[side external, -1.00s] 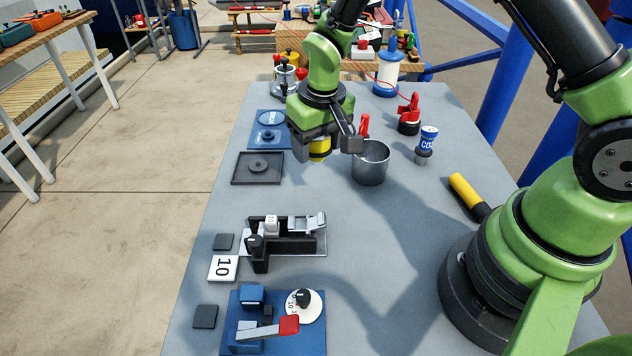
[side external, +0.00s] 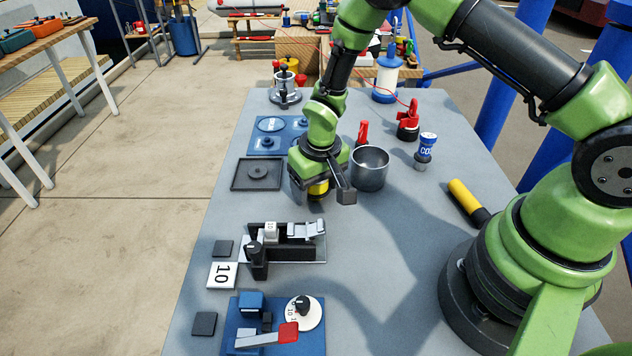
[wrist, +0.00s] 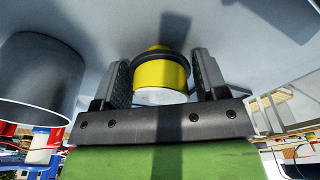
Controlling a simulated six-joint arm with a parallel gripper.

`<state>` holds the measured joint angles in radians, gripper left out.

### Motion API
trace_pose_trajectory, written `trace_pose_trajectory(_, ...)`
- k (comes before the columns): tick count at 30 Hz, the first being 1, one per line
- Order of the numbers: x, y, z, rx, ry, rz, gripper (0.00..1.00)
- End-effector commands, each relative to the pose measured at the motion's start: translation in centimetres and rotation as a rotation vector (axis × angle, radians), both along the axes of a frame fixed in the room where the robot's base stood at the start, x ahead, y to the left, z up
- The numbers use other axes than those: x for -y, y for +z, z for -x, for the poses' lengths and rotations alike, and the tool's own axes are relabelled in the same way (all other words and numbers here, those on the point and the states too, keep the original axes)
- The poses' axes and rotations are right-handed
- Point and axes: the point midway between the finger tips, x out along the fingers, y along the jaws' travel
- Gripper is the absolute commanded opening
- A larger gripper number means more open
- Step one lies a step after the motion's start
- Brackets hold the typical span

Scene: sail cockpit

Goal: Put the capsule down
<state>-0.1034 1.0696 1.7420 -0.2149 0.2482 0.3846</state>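The yellow capsule (side external: 318,188) has a black band near its end and a pale end face in the wrist view (wrist: 160,72). My gripper (wrist: 162,75) is shut on it, with one dark finger on each side. In the side external view my gripper (side external: 320,192) points down over the grey table, just right of the dark square tray and left of the metal cup. The capsule is partly hidden by the fingers there. I cannot tell whether its lower end touches the table.
The metal cup (side external: 370,169) stands close on the right. The dark square tray (side external: 240,185) lies to the left, the blue plate (side external: 262,143) behind it. A black-and-silver fixture (side external: 285,243) stands in front. The table (side external: 385,235) is clear to the front right.

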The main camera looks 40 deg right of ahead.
Motion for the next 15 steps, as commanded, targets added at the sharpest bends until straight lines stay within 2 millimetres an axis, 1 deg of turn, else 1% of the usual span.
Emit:
trace_pose_trajectory(1, 0.0, 0.0, 0.0, 0.000, 0.000, 0.000, 0.79)
trace_pose_trajectory(2, 0.0, 0.0, 0.0, 0.000, 0.000, 0.000, 0.83)
trace_pose_trajectory(10, 0.0, 0.1, 0.0, 0.000, 0.000, 0.000, 0.83)
trace_pose_trajectory(13, 0.0, 0.7, 0.0, 0.001, -0.001, 0.000, 0.83)
trace_pose_trajectory(15, 0.0, 1.6, 0.0, 0.004, 0.000, 0.000, 0.83)
